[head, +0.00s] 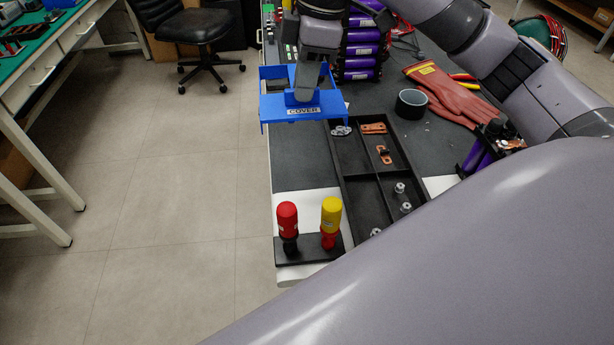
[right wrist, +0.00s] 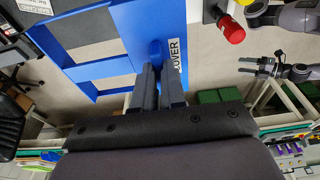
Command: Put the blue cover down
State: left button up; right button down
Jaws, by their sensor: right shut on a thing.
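The blue cover (head: 278,112) is a tray-like piece with raised walls, cut-outs and a label reading COVER. My right gripper (head: 304,92) is shut on its raised blue grip. In the right wrist view the fingers (right wrist: 157,85) close on that grip, and the cover (right wrist: 105,28) fills the upper left with its label turned sideways. The cover appears raised at the bench's left edge, partly over the floor in the head view. Whether any part of it touches something below is hidden. My left gripper does not show in the head view.
A black divided tray (head: 358,178) with small metal parts lies right of the cover. Red (head: 287,216) and yellow (head: 331,212) handled tools stand at the near end. Purple cells (head: 361,50) stand behind.

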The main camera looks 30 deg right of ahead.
notch_tip(320, 180, down, 20)
jog(key=b, duration=0.2)
jog(key=shift+r+b, duration=0.2)
jog(key=shift+b, duration=0.2)
jog(key=c, duration=1.2)
grip_release()
